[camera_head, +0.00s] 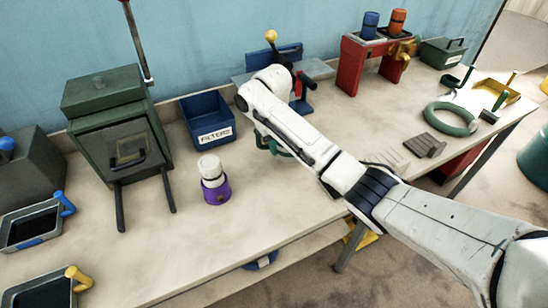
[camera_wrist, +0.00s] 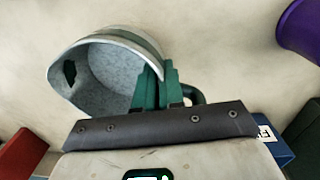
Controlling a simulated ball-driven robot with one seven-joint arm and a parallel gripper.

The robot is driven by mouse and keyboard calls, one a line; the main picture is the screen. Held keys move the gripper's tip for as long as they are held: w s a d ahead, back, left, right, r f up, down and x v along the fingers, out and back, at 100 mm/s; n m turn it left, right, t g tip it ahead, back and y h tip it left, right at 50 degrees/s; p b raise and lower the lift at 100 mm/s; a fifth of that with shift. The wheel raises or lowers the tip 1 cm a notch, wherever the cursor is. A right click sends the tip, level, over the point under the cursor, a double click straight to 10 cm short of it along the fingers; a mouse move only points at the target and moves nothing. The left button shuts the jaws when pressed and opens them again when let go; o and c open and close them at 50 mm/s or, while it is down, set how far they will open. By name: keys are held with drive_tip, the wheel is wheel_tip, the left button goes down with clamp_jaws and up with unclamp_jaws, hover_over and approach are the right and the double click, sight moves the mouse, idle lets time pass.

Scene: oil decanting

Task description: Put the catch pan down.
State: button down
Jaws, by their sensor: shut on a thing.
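The catch pan (camera_wrist: 115,68) shows in the wrist view as a pale open vessel with a speckled grey inside, a green band near its edge and a dark handle at its right. The green fingers of my gripper (camera_wrist: 157,90) are shut on it at the handle side. The pan's open side is turned to the wrist camera. The pale bench top (camera_wrist: 230,50) lies behind it; I cannot tell whether they touch. In the head view my arm hides most of my gripper and the pan.
A purple-based white container (camera_head: 215,182) stands left of my arm. A blue FILTER bin (camera_head: 208,122) is behind it. A green press-like box (camera_head: 118,115) stands farther left. A red stand (camera_head: 352,65) is behind right; a green ring (camera_head: 451,118) lies right. The front middle bench is clear.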

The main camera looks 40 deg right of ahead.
drive_tip(key=shift+w+d+f, duration=0.1)
drive_tip(key=shift+w+f, duration=0.45)
drive_tip(key=shift+f, duration=0.2)
drive_tip(key=shift+f+p, duration=0.35)
drive_tip(key=shift+f, duration=1.1)
drive_tip(key=shift+f, duration=0.1)
drive_tip(key=c, duration=1.2)
unclamp_jaws()
drive_tip(key=shift+c, duration=0.2)
wheel_tip(320, 180, up, 12)
drive_tip(key=shift+a, duration=0.35)
drive_tip(key=shift+w, duration=0.1)
